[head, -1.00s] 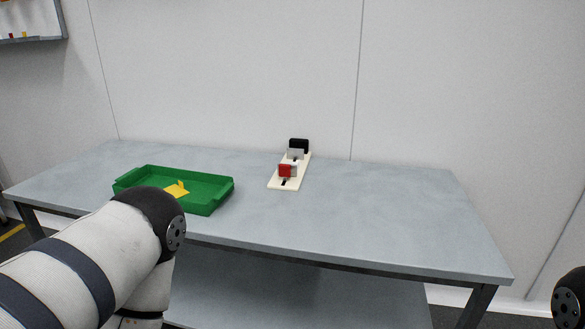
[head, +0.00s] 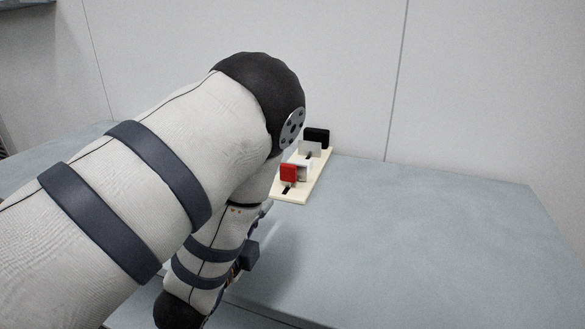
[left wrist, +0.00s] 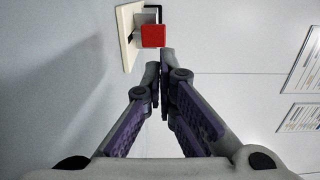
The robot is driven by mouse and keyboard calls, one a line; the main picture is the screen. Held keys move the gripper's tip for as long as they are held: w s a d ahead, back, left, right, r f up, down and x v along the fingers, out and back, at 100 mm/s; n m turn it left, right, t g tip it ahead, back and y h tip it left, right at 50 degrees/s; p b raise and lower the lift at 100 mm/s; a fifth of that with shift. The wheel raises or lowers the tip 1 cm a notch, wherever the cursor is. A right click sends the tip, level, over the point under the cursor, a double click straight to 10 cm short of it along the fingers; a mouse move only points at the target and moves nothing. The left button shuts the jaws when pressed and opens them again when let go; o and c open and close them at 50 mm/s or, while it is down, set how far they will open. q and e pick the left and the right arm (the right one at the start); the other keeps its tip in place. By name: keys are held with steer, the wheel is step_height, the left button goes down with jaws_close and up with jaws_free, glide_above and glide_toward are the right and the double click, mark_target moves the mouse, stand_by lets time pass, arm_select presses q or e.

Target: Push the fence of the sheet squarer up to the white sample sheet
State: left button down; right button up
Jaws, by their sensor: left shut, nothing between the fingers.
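The sheet squarer is a cream base board (head: 314,184) on the table; it also shows in the left wrist view (left wrist: 127,37). Its fence carries a red block (head: 288,173) facing me, with a pale part behind it. The pale, upright sample sheet (head: 310,149) stands further back, before a black block (head: 316,136). A gap shows between fence and sheet. My left gripper (head: 266,208) is shut and empty, near the board's front end, partly hidden by my arm. In the left wrist view its fingertips (left wrist: 160,68) point towards the red block (left wrist: 152,36), apparently short of it.
The grey table (head: 420,240) is clear to the right of the squarer. A white wall (head: 480,90) stands behind the table. My left arm covers much of the table's left part. Wall posters (left wrist: 303,75) show in the left wrist view.

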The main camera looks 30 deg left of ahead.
mark_target(287, 169)
arm_select(q)
steer(key=shift+w+a+r, duration=0.15)
steer(key=shift+w, duration=0.3)
steer(key=x, duration=1.2)
arm_select(e)
steer(key=shift+s+d+f, duration=0.1)
steer(key=shift+s+f, duration=0.05)
steer(key=shift+s, duration=0.35)
